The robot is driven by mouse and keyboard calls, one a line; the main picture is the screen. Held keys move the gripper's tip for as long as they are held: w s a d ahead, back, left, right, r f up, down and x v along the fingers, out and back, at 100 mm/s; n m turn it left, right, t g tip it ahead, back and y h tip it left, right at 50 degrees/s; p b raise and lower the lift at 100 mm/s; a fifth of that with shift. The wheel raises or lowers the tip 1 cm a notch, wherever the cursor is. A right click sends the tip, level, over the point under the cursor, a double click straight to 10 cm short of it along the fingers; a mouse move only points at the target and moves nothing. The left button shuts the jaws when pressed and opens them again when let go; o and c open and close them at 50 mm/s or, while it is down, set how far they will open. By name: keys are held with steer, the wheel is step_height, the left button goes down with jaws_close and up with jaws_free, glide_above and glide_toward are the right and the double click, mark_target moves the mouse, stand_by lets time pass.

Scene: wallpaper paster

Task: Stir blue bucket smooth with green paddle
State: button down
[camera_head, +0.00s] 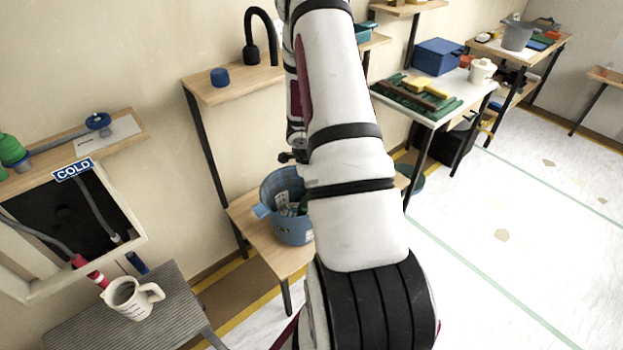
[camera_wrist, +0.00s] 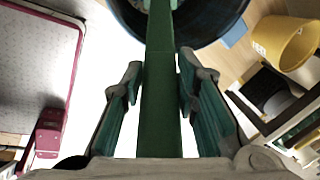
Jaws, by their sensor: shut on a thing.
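The blue bucket (camera_head: 289,226) stands on a low wooden bench left of my arm in the head view. Its right side is hidden by my arm, and some pale and dark contents show inside. In the wrist view the bucket's dark blue rim (camera_wrist: 232,33) shows at the top. My gripper (camera_wrist: 160,85) is shut on the green paddle (camera_wrist: 162,105), whose shaft runs up the picture and reaches over the bucket's opening. The paddle's far end and the bucket's contents are not clear there. In the head view my gripper is hidden behind my arm.
A yellow bucket (camera_wrist: 284,42) is right of the blue one in the wrist view. In the head view, a white jug (camera_head: 132,298) stands on a grey table at lower left. A white-topped table (camera_head: 452,84) holds a blue box. The floor at right is clear.

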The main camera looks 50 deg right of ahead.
steer(key=shift+w+d+f+b, duration=0.15)
steer(key=shift+w+f+b, duration=0.55)
steer(key=shift+f+b, duration=0.95)
steer(key=shift+w+d+f+b, duration=0.2)
steer(key=shift+w+f+b, duration=0.55)
steer(key=shift+f+b, duration=0.95)
steer(key=shift+w+d+f+b, duration=0.15)
steer(key=shift+w+f+b, duration=0.55)
steer(key=shift+f+b, duration=0.95)
steer(key=shift+f, duration=0.1)
steer(key=shift+p, duration=0.35)
